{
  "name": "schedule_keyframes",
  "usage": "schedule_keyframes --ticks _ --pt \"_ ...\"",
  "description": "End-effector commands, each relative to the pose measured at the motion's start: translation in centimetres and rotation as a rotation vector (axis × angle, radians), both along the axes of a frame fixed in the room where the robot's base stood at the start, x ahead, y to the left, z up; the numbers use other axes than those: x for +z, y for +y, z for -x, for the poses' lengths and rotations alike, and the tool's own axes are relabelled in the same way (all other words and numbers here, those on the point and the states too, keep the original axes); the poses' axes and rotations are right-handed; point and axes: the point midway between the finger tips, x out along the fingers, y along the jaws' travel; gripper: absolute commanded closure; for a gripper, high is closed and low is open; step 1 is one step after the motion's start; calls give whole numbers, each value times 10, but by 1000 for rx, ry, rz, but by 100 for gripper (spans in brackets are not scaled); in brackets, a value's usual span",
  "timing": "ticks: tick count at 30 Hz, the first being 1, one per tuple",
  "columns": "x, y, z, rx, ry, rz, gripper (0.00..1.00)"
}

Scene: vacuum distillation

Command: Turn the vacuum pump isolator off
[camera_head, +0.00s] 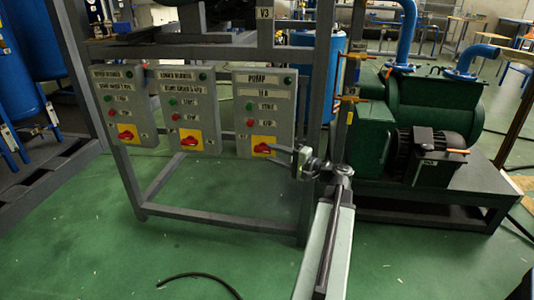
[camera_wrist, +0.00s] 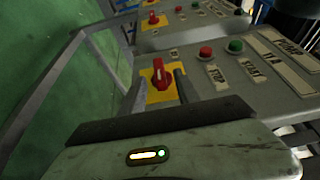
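The pump panel (camera_head: 265,95) is the rightmost of three grey boxes on the frame. Its isolator is a red knob (camera_head: 262,148) on a yellow plate (camera_head: 264,140), below the green and red buttons. In the wrist view the red knob (camera_wrist: 161,76) stands upright on its yellow plate (camera_wrist: 152,97). My gripper (camera_head: 276,149) reaches the knob from the right in the head view. In the wrist view my gripper (camera_wrist: 159,84) is open, with one finger on each side of the knob. I cannot tell whether the fingers touch it.
Two similar panels, each with a red knob, hang to the left: the middle one (camera_head: 184,100) and the left one (camera_head: 124,95). A green pump (camera_head: 425,115) with blue pipes stands on a grey base at the right. The green floor below the panels is mostly clear.

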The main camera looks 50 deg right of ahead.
Motion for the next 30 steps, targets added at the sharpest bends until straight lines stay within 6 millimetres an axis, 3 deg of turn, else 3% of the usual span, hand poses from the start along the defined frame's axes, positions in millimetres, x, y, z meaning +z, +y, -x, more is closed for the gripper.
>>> schedule_keyframes --ticks 6,15,16,20,30 --pt "0 5 -32 1 1 0 62" --pt "0 6 -36 -1 1 0 62" --pt "0 6 -36 -1 1 0 65" --pt "0 6 -36 -1 1 0 100" --pt "3 4 -35 -4 19 12 100"
